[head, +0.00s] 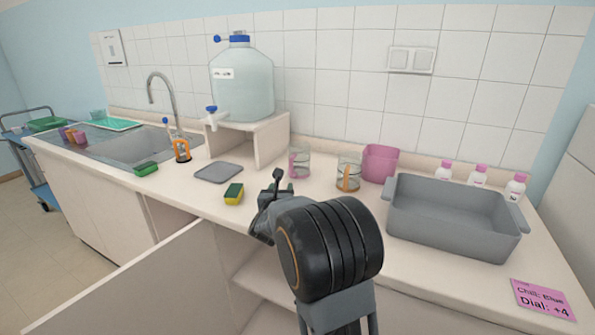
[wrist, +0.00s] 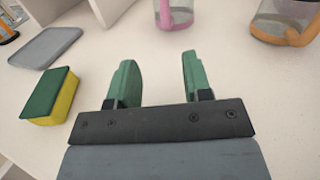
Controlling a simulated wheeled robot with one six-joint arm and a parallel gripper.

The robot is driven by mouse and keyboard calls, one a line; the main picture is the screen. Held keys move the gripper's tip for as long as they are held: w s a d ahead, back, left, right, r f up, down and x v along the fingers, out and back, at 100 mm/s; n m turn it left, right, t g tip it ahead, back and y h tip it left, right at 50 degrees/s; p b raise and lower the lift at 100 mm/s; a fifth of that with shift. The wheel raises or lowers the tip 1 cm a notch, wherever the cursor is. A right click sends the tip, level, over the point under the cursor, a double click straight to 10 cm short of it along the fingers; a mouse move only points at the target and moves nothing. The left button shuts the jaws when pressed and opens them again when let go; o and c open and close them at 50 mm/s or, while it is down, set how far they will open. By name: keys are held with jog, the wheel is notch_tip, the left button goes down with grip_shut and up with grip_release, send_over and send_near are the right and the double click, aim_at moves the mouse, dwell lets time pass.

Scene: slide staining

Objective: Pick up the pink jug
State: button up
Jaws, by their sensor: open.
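The pink jug (head: 299,161) is a clear glass jug with a pink handle. It stands upright on the counter, right of the water container's stand. In the wrist view its pink lower part (wrist: 174,17) shows at the top edge, and its upper part is cut off. My gripper (head: 277,180) is over the counter, on the near side of the jug. In the wrist view my gripper (wrist: 158,65) has its two green fingers apart with nothing between them. The jug lies beyond the fingertips and is not touched.
A glass jug with an orange handle (head: 348,174) stands right of the pink one, with a pink tub (head: 381,163) behind it. A grey basin (head: 455,220) is further right. A sponge (head: 234,194) and grey tray (head: 219,172) lie left. Counter between fingers and jug is clear.

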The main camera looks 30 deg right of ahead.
jog(key=m+p, duration=0.1)
send_near(291, 171)
jog(key=shift+h, duration=0.3)
jog(key=x, duration=0.4)
jog(key=shift+w+d, duration=0.1)
jog(key=shift+d, duration=0.05)
jog(key=shift+p+x, duration=0.9)
jog(key=shift+x, duration=2.3)
jog(key=shift+w+f, duration=0.1)
jog(key=shift+f, duration=0.1)
jog(key=shift+c, duration=0.2)
grip_shut()
